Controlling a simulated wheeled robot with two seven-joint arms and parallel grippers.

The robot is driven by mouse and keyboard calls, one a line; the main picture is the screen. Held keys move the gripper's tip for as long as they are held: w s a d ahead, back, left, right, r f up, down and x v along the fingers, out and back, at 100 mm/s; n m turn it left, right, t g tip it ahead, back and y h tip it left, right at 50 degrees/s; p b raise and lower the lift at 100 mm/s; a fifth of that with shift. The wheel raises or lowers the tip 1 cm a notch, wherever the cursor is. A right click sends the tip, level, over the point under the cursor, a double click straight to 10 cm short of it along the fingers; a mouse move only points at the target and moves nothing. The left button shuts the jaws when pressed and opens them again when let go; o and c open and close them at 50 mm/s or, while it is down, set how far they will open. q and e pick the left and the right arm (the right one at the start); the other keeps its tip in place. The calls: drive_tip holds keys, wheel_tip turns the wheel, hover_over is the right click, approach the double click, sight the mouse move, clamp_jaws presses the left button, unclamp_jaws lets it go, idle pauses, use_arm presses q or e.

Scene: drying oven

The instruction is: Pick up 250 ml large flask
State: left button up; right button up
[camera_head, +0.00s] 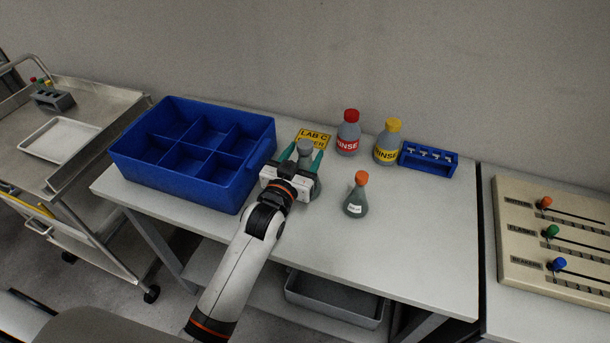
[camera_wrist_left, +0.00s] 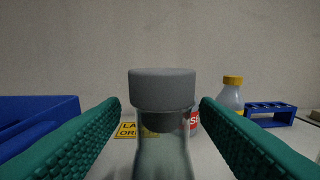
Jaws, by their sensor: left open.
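A flask with a grey cap (camera_head: 305,147) stands on the white table, partly hidden by my left gripper. In the left wrist view the grey-capped flask (camera_wrist_left: 162,118) is upright and centred between the fingers. My left gripper (camera_head: 303,158) is open, with its green fingers on either side of the flask's neck; a gap shows on each side. The gripper also fills both sides of the left wrist view (camera_wrist_left: 160,112). A smaller conical flask with an orange cap (camera_head: 356,197) and a white label stands to the right. My right gripper is not in view.
A blue divided crate (camera_head: 240,190) stands close on the left. Behind are a yellow sign (camera_head: 313,138), a red-capped bottle (camera_head: 348,134), a yellow-capped bottle (camera_head: 387,142) and a blue rack (camera_head: 429,158). The table's front right (camera_head: 420,240) is clear. A knob panel (camera_head: 560,235) is at right.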

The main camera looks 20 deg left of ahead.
use_arm(q)
drive_tip(key=w, duration=0.3)
drive_tip(key=shift+w+d, duration=0.1)
drive_tip(key=shift+d, duration=0.1)
clamp_jaws()
drive_tip(key=shift+r, duration=0.1)
